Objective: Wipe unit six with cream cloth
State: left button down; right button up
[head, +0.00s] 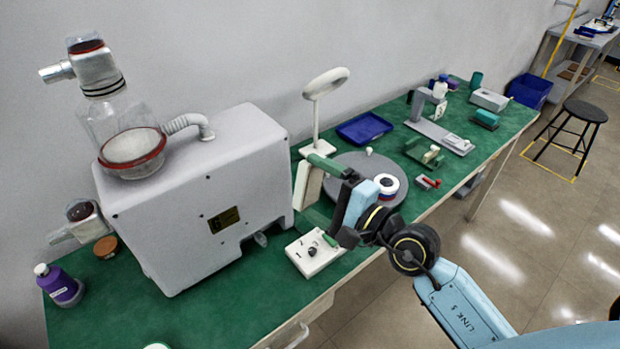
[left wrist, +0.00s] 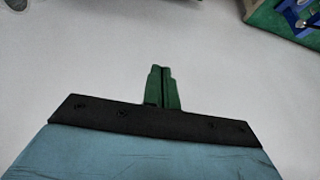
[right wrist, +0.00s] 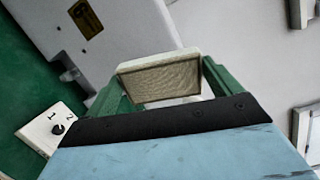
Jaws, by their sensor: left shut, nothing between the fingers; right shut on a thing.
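A large pale grey pump unit (head: 190,205) with a dark yellow-marked plate (head: 223,219) stands on the green bench; I cannot read the plate surely as six. A glass canister with a red ring (head: 132,150) sits on its top. My right gripper (head: 312,190) is just right of the unit's right end, shut on a cream cloth pad (right wrist: 158,78). The pad sits between the green fingers in the right wrist view, and whether it touches the unit is unclear. My left gripper (left wrist: 162,88) is shut and empty, seen only in the left wrist view.
A white switch box (head: 314,252) lies below my right gripper. A round grey plate (head: 385,205) with a white roll, a magnifier lamp (head: 325,83) and a blue tray (head: 364,128) stand behind and to the right. A purple bottle (head: 59,285) stands at the left.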

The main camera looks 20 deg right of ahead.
jog(key=a+f+m+h, duration=0.1)
jog(key=a+f+h, duration=0.1)
jog(key=a+f, duration=0.5)
jog(key=m+t+h, duration=0.1)
jog(key=h, duration=0.1)
send_near(211, 226)
jog(key=shift+f+x, duration=0.2)
jog(key=shift+x, duration=2.1)
jog(key=shift+x, duration=0.95)
jog(key=shift+d, duration=0.2)
jog(key=shift+w+d, duration=0.2)
jog(key=shift+d, duration=0.7)
jog(key=shift+w+d, duration=0.2)
jog(key=shift+d, duration=0.7)
jog(key=shift+w+d+r, duration=0.1)
jog(key=shift+w, duration=0.05)
jog(key=shift+s+a+r, duration=0.1)
jog(key=shift+s+a, duration=0.1)
jog(key=shift+a, duration=0.85)
jog(key=shift+s+a, duration=0.2)
jog(key=shift+a, duration=0.8)
